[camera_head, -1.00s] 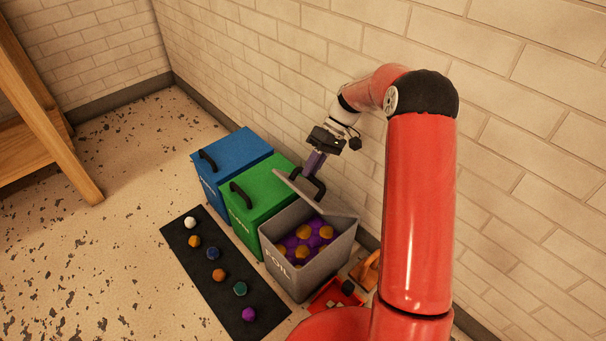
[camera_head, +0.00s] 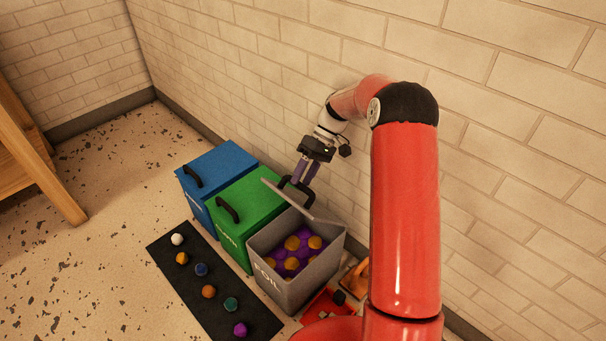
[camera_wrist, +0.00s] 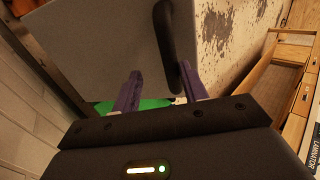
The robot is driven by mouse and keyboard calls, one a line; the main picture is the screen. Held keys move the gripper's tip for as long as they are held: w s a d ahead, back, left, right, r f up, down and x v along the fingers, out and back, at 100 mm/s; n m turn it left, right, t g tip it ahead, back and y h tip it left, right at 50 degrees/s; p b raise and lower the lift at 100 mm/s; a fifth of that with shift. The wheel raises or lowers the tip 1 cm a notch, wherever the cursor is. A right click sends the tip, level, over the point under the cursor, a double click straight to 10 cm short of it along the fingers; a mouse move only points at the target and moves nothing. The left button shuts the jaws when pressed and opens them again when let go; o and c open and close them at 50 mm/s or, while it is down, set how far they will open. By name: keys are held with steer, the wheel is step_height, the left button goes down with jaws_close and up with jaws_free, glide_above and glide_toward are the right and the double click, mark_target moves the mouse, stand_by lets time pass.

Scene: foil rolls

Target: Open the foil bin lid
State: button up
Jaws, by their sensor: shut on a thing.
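The grey foil bin (camera_head: 290,284) stands at the right end of a row of bins. Its grey lid (camera_head: 281,197) is raised and steeply tilted, so the purple and gold balls (camera_head: 293,243) inside are in view. A black handle (camera_head: 311,196) is on the lid's outer face. My gripper (camera_head: 300,182) is at this handle, with purple fingers shut on it. In the wrist view, the handle (camera_wrist: 166,30) runs down between the fingers, and the lid (camera_wrist: 105,50) fills the upper left.
A green bin (camera_head: 238,207) and a blue bin (camera_head: 212,172) stand shut to the left. A black mat (camera_head: 217,312) with several small balls lies in front. A brick wall (camera_head: 250,90) is close behind. A red object (camera_head: 325,302) lies right of the foil bin.

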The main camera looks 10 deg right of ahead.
steer(key=shift+r, duration=0.1)
stand_by(0.4)
step_height(320, 180, up, 20)
steer(key=p, duration=0.1)
stand_by(0.5)
steer(key=shift+a, duration=0.1)
steer(key=shift+c, duration=1.4)
steer(key=f+n+b, duration=0.1)
steer(key=s+a+f+n+h+b, duration=0.1)
steer(key=f+n+b, duration=0.1)
steer(key=s+a+f+n+t+h+b, duration=0.1)
steer(key=b, duration=0.1)
steer(key=shift+f+n, duration=0.3)
steer(key=shift+f, duration=0.05)
jaws_close()
steer(key=n+t+h+b, duration=0.3)
steer(key=n+h+b, duration=0.2)
steer(key=n+b, duration=0.3)
glide_above(296, 199)
steer(key=a+p, duration=0.1)
steer(key=p, duration=0.1)
step_height(296, 199, down, 5)
steer(key=n, duration=0.1)
step_height(296, 199, down, 10)
steer(key=n+t+h+b, duration=0.1)
steer(key=n+b, duration=0.3)
steer(key=b, duration=0.1)
steer(key=shift+s+d+f, duration=0.1)
steer(key=shift+d, duration=0.05)
